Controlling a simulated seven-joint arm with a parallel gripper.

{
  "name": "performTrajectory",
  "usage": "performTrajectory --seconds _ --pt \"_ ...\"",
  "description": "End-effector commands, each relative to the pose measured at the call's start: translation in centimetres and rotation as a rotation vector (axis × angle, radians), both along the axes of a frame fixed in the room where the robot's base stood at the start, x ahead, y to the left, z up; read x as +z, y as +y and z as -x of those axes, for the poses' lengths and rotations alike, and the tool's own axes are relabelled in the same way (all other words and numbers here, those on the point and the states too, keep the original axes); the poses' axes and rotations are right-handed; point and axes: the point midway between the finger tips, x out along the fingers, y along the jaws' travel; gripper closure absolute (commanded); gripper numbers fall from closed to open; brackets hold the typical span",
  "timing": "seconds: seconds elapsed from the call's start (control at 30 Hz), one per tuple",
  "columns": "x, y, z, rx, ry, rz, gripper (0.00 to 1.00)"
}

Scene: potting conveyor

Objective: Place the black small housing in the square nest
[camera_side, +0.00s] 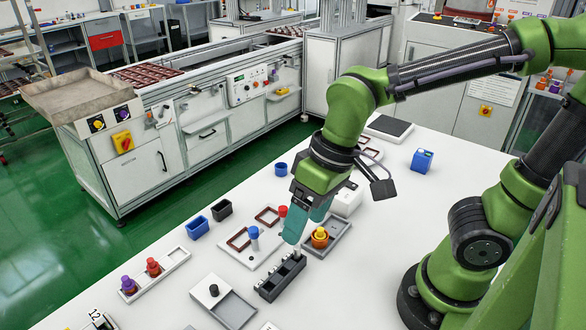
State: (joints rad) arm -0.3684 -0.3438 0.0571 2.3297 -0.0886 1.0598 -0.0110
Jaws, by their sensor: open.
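A small black open-topped housing (222,209) stands on the white table, left of my gripper and beside a blue housing of similar shape. A light grey plate (262,254) carries two dark red frames, one nearer (238,241) and one farther (267,216). I cannot tell for sure which of them is the square nest. Both look empty. My gripper (297,249) points down with teal fingers, just above the right end of a dark grey slotted block (271,285). It is open, and the gap between its fingertips is hard to see. The black housing is apart from it.
A blue housing (197,227), a blue cup (281,169) and a white box (347,202) stand around the plate. A blue-topped peg (254,234) rises from the plate. A grey tray (341,228) holds an orange part. The table's left edge lies near the housings.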

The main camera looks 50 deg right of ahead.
Motion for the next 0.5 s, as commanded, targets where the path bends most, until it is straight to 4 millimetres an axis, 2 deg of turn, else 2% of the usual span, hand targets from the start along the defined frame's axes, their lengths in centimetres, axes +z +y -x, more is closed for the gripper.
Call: performTrajectory --seconds 0.03,0.2,0.33,0.5 --pt "-1.1 2.3 0.8 0.09 0.085 0.043 0.3" --pt "-3.6 7.6 4.2 0.299 0.32 0.197 0.3" --pt "-4.3 9.7 6.3 0.378 0.45 0.299 0.3" --pt "-3.4 9.6 7.0 0.36 0.515 0.337 0.3"
